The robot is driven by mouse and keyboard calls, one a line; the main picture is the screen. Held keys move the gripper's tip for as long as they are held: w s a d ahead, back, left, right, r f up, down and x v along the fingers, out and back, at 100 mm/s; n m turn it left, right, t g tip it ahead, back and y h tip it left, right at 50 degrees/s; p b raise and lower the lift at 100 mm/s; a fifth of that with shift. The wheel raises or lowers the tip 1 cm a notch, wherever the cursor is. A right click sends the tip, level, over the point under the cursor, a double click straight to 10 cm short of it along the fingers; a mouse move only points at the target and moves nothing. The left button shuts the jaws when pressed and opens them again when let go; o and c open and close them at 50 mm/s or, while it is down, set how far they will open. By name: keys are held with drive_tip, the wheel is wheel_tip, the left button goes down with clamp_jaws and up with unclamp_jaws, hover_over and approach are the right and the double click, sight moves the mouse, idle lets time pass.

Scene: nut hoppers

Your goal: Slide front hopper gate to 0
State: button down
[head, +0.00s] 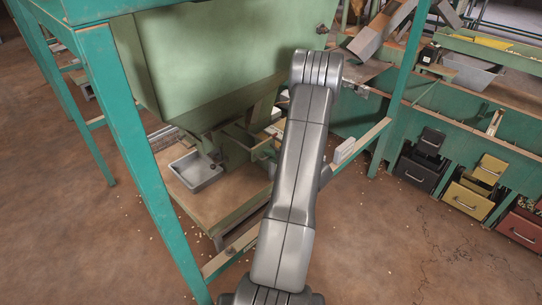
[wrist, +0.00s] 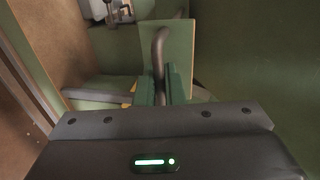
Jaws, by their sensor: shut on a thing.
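The green front hopper (head: 215,60) hangs in a teal frame in the head view. Its lower outlet and green gate parts (head: 238,140) show just left of my arm, partly covered by it. In the wrist view a green gate plate (wrist: 180,45) stands ahead, with a dark curved handle (wrist: 159,48) in front of it. My gripper (wrist: 162,88) is shut on the handle's near end, between green pads. In the head view my arm hides most of the gripper. I cannot read any gate scale or position mark.
A grey metal tray (head: 196,172) sits on the wooden shelf (head: 225,195) below the outlet. A teal post (head: 135,140) stands at the left. A teal bench (head: 455,110) with several drawers is at the right. The floor in front is open, with scattered nuts.

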sight(260, 148)
drive_tip(key=x, duration=0.2)
drive_tip(key=r+p+x, duration=0.1)
drive_tip(key=x, duration=0.2)
drive_tip(key=shift+r, duration=0.1)
drive_tip(key=shift+w, duration=0.1)
drive_tip(key=c, duration=1.7)
unclamp_jaws()
drive_tip(key=shift+a, duration=0.1)
drive_tip(key=p+v, duration=0.3)
drive_tip(key=v, duration=1)
drive_tip(key=shift+s+d, duration=0.25)
drive_tip(key=shift+d, duration=0.05)
